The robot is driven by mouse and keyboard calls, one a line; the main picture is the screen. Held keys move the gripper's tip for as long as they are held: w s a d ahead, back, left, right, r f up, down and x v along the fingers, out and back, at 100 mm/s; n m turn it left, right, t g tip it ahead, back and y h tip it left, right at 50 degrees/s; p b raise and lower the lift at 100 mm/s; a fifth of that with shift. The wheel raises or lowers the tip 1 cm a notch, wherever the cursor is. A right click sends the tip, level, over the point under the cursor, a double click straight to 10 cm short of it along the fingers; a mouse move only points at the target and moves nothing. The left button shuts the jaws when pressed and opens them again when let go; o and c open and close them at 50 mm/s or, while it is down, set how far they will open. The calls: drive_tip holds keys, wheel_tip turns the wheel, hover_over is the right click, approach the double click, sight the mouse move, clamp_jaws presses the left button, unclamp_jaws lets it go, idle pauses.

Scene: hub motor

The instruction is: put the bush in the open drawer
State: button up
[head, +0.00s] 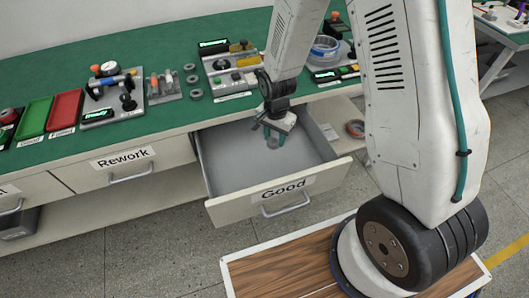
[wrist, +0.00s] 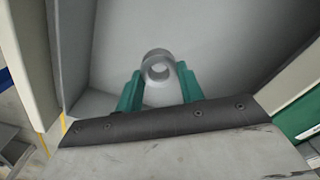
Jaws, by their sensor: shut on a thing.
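The bush (wrist: 158,56) is a small grey ring, held between the green fingers of my gripper (wrist: 160,88) in the wrist view. In the head view my gripper (head: 273,137) is over the open drawer (head: 225,186) labelled "Good", with the bush (head: 272,143) small at its fingertips. The drawer is pulled out from the bench and its grey inside looks empty. I cannot tell whether the bush touches the drawer floor.
The green bench top (head: 160,125) holds several grey rings (head: 192,79), fixtures, a green tray (head: 34,118) and a red tray (head: 65,110). A shut drawer labelled "Rework" (head: 122,160) is left of the open one.

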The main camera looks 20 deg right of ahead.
hover_over(274, 160)
wheel_tip(274, 160, down, 5)
drive_tip(key=shift+f, duration=2.35)
drive_tip(key=shift+f, duration=0.15)
drive_tip(key=o, duration=1.1)
